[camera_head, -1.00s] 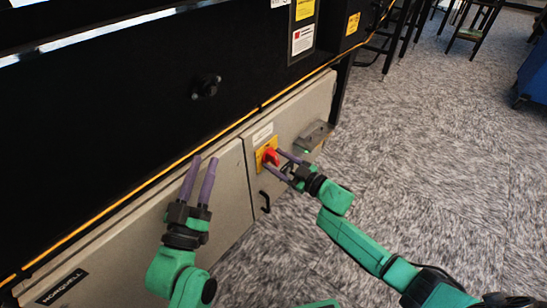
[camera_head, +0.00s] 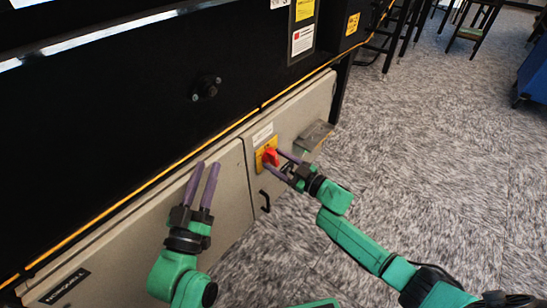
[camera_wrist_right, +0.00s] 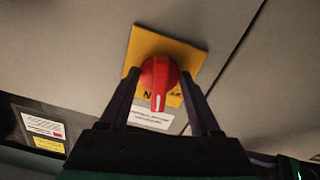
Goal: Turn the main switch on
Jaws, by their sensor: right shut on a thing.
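The main switch is a red rotary knob (camera_head: 270,157) on a yellow plate (camera_head: 260,162), set on the grey cabinet's right door. In the right wrist view the red knob (camera_wrist_right: 160,76) shows a white line pointing to the bottom of the picture; the yellow plate (camera_wrist_right: 141,48) sits behind it. My right gripper (camera_head: 279,160) has its purple fingers on either side of the knob and is shut on it; it also shows in the right wrist view (camera_wrist_right: 159,88). My left gripper (camera_head: 207,168) is open and empty, in front of the left door.
The grey cabinet (camera_head: 222,192) runs below a black machine body (camera_head: 120,130) with a yellow edge strip. A black door handle (camera_head: 265,200) and a grey box (camera_head: 314,136) flank the switch.

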